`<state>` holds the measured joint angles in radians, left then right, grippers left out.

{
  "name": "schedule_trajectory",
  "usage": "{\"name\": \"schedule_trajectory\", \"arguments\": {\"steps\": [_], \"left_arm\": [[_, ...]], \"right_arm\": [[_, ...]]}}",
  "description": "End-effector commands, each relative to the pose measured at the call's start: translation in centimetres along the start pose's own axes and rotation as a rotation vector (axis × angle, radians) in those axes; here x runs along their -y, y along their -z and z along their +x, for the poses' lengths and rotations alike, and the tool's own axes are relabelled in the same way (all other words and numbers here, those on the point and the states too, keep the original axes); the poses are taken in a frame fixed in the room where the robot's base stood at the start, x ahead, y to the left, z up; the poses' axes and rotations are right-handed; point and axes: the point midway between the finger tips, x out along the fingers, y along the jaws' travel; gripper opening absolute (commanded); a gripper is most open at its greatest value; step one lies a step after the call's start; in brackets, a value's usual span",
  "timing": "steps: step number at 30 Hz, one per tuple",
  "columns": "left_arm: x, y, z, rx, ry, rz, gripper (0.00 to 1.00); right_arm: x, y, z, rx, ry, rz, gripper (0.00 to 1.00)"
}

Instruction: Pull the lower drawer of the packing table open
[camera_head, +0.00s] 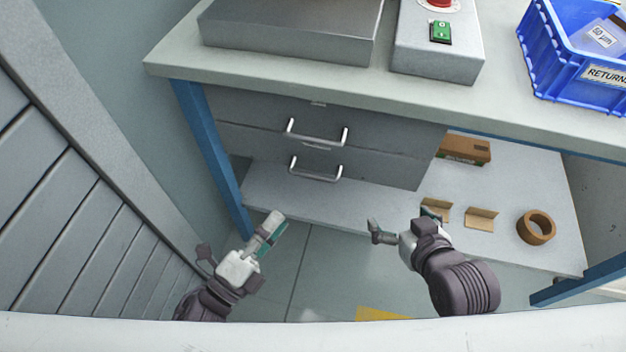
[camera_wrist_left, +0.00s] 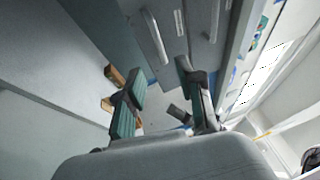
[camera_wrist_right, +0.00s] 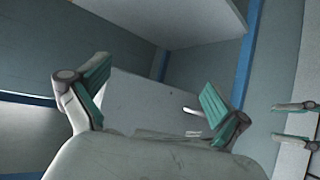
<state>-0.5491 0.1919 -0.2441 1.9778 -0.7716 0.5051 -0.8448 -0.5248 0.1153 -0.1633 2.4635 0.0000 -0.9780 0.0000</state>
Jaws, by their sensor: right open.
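The packing table has two grey drawers under its top, and both fronts look closed. The lower drawer (camera_head: 378,168) has a silver bar handle (camera_head: 316,177); the upper drawer's handle (camera_head: 317,139) is just above it. My left gripper (camera_head: 240,236) is open and empty, apart from the handles, below and left of them in the head view. In the left wrist view its fingers (camera_wrist_left: 160,100) are spread, with a bar handle (camera_wrist_left: 155,38) beyond them. My right gripper (camera_head: 401,221) is open and empty, below and right of the lower handle; its spread fingers show in the right wrist view (camera_wrist_right: 150,95).
The lower shelf (camera_head: 375,210) holds a cardboard box (camera_head: 464,150), small brown brackets (camera_head: 481,218) and a tape roll (camera_head: 537,227). A blue table leg (camera_head: 212,155) stands left of the drawers. A blue bin (camera_head: 560,62) is on the tabletop. A slatted grey panel (camera_head: 70,220) bounds the left.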

Motion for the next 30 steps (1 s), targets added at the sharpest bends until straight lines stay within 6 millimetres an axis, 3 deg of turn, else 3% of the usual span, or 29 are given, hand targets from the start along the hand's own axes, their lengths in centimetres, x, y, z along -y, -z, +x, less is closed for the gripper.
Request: {"name": "schedule_trajectory", "arguments": {"steps": [15, 21, 30], "left_arm": [[0.1, -0.1, 10.3, 0.002, 0.001, -0.002, 0.37], [-0.1, -0.1, 12.1, 0.003, -0.002, -0.003, 0.37], [-0.1, -0.1, 12.5, 0.003, -0.003, -0.004, 0.37]], "right_arm": [[0.1, 0.5, 0.1, -0.026, 0.001, 0.0, 1.0], [0.1, 0.6, 0.2, -0.032, 0.001, 0.0, 1.0], [0.1, 0.7, 0.2, -0.037, 0.002, 0.0, 1.0]]}}
